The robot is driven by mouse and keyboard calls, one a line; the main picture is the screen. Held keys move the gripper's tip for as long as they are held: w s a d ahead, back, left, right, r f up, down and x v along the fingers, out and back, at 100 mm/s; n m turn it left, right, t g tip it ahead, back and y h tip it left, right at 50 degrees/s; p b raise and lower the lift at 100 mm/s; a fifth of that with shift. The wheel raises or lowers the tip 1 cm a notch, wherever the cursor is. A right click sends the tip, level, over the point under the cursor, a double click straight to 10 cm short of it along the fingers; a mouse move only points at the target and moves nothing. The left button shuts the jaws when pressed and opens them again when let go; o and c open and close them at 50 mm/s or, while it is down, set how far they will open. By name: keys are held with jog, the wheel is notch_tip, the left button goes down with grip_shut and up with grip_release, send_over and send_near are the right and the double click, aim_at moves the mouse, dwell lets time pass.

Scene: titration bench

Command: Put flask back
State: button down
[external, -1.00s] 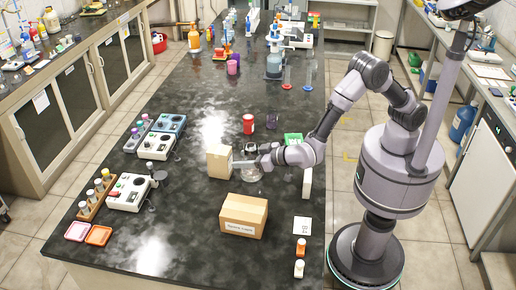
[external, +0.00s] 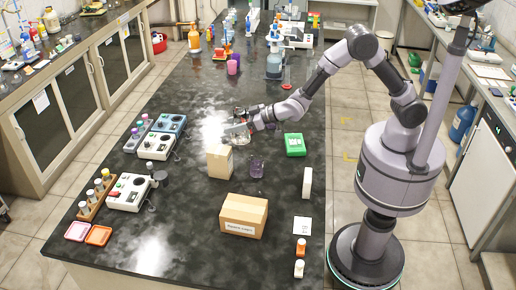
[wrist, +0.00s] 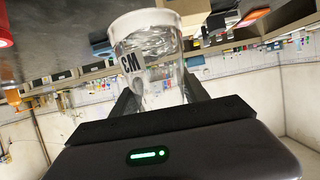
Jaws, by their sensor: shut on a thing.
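My gripper (external: 246,124) is raised over the middle of the dark bench, near the tan box. It is shut on a clear glass flask (external: 236,134), which is off the bench. In the wrist view the flask (wrist: 152,62) sits between the two fingers, with dark lettering on its side and a pale rim or base at the top of the picture. The camera is strongly tilted there, so I cannot tell how upright the flask is.
A green box (external: 294,145) is to the right. A larger carton (external: 243,215) lies nearer. Instruments (external: 129,192) line the left edge. A red thing (wrist: 4,28) shows in the wrist view.

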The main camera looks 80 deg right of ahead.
jog(key=s+d+f+n+g+y+p, duration=0.15)
jog(key=s+d+f+n+y, duration=0.3)
jog(key=s+d, duration=0.5)
notch_tip(320, 180, down, 4)
jog(key=w+d, duration=0.1)
jog(key=d, duration=0.1)
jog(key=shift+t+y, duration=0.25)
jog(key=w+b, duration=0.1)
jog(key=w, duration=0.4)
jog(key=w+f, duration=0.1)
jog(key=w, duration=0.4)
jog(key=w+f+b, duration=0.1)
jog(key=w, duration=0.5)
jog(key=shift+f+b, duration=0.15)
jog(key=shift+b, duration=0.15)
jog(key=shift+f+b, duration=0.6)
jog(key=shift+f, duration=0.9)
jog(key=shift+s, duration=0.1)
